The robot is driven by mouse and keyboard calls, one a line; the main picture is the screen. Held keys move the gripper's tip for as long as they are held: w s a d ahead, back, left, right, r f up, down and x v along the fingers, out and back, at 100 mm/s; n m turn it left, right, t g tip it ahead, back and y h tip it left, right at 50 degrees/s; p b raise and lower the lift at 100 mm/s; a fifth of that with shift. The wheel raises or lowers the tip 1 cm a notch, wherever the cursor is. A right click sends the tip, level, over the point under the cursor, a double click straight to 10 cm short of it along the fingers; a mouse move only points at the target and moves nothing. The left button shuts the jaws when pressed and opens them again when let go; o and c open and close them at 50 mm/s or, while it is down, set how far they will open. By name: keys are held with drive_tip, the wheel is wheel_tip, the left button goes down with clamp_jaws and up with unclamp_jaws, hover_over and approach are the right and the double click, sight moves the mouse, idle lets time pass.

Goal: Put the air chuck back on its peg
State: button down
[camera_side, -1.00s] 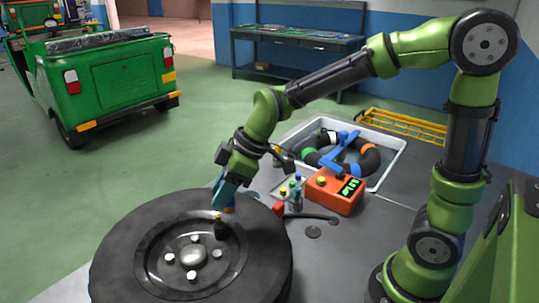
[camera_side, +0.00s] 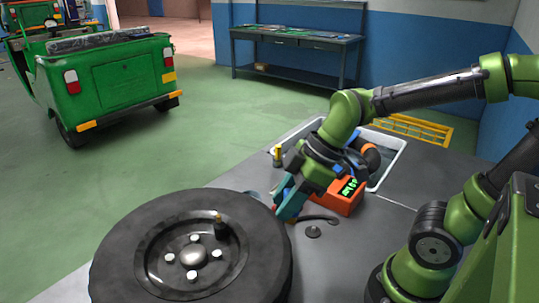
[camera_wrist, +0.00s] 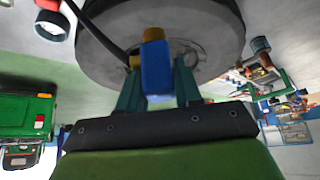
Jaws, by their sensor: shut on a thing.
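My gripper (camera_side: 287,210) is shut, its teal fingers pointing down to the right of the tyre (camera_side: 125,245) and in front of the orange box (camera_side: 348,199). The air chuck (camera_wrist: 157,75), blue with a brass-yellow end, sits between the fingers of my gripper (camera_wrist: 160,70) in the wrist view. A dark hose (camera_wrist: 112,37) runs near its yellow end. In the side view the fingers and wrist largely hide the chuck. I cannot make out the peg for certain in either view.
A dark tool (camera_side: 318,218) lies on the grey surface near my fingertips. A valve stem (camera_side: 220,229) stands up from the wheel. A white-rimmed tray (camera_side: 392,165) and a yellow rack (camera_side: 415,128) are behind. A short yellow-topped post (camera_side: 277,155) shows left of my wrist.

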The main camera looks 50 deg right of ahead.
drive_tip(key=shift+w+d+f+n+g+y, duration=0.3)
drive_tip(key=shift+d+f+n, duration=0.45)
drive_tip(key=shift+d+f, duration=1.6)
drive_tip(key=shift+w+d+f+n+g+y, duration=0.25)
drive_tip(key=shift+d+f+n, duration=0.55)
drive_tip(key=shift+d+f, duration=1.5)
drive_tip(key=shift+w+d+f+n+g+y, duration=0.3)
drive_tip(key=shift+d+f+n, duration=0.45)
drive_tip(key=shift+d+f, duration=1.6)
drive_tip(key=shift+s+d+f, duration=0.1)
drive_tip(key=shift+d+f, duration=0.05)
drive_tip(key=shift+f, duration=0.55)
drive_tip(key=shift+d+f, duration=0.15)
drive_tip(key=shift+f, duration=0.5)
drive_tip(key=c, duration=0.7)
unclamp_jaws()
drive_tip(key=shift+o, duration=0.4)
